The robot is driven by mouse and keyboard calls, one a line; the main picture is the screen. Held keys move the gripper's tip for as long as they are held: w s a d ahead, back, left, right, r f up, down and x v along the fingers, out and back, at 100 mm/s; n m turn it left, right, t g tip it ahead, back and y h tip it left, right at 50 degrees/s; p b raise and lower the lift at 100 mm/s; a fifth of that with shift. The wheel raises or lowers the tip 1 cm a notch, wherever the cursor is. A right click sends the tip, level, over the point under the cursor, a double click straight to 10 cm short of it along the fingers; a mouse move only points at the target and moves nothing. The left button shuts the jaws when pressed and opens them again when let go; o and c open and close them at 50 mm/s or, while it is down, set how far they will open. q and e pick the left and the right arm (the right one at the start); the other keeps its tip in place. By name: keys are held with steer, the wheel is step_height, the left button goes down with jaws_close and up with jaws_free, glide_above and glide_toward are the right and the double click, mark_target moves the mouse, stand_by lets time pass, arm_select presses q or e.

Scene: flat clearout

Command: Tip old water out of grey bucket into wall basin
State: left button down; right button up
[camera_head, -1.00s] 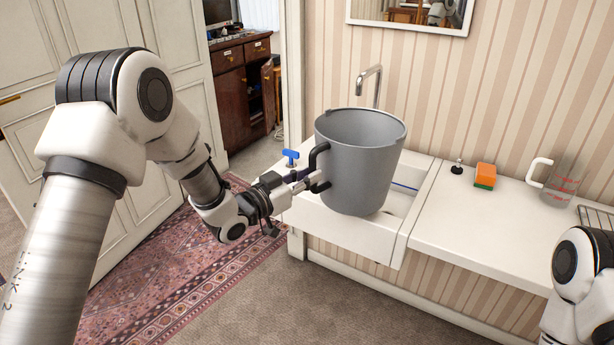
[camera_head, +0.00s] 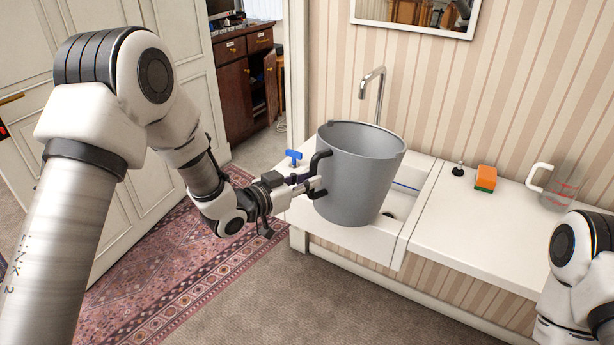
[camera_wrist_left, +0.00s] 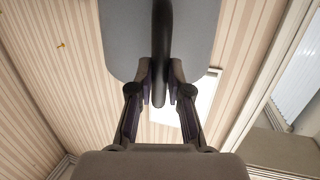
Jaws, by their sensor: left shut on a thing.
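The grey bucket (camera_head: 360,180) is held over the front of the white wall basin (camera_head: 407,214), tilted slightly to the right. Its inside is partly visible, and I cannot make out water in it. My left gripper (camera_head: 316,184) is shut on the bucket's black side handle (camera_head: 318,160). In the left wrist view the fingers (camera_wrist_left: 160,85) close around the dark handle (camera_wrist_left: 161,45), with the grey bucket wall (camera_wrist_left: 120,40) behind it. The metal tap (camera_head: 374,88) rises behind the bucket. My right arm shows at the lower right; its gripper is out of view.
An orange and green sponge (camera_head: 485,178), a small black plug (camera_head: 458,169) and a clear jug (camera_head: 558,187) stand on the white counter (camera_head: 480,235) right of the basin. A blue-handled item (camera_head: 293,156) sits at the basin's left end. A mirror (camera_head: 420,14) hangs above.

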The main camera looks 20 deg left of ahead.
mark_target(312, 155)
arm_select(q)
steer(key=shift+s+r+g+p, duration=0.1)
steer(key=shift+r+g+p, duration=0.3)
steer(key=shift+r+p, duration=1.05)
steer(key=shift+f, duration=0.2)
step_height(312, 155, up, 2)
steer(key=y+p, duration=0.1)
steer(key=p, duration=0.3)
steer(key=shift+r+g, duration=0.1)
steer(key=shift+g, duration=0.3)
steer(key=shift+r+p, duration=0.1)
steer(key=shift+p, duration=0.35)
steer(key=shift+w, duration=0.2)
steer(key=p, duration=0.1)
steer(key=r+g+p, duration=0.1)
steer(key=p, duration=0.1)
steer(key=shift+w+d+r, duration=0.15)
steer(key=shift+r, duration=0.1)
steer(key=shift+w+d+r+y+p, duration=0.1)
steer(key=shift+r+y+p, duration=0.15)
steer(key=shift+y+p, duration=0.45)
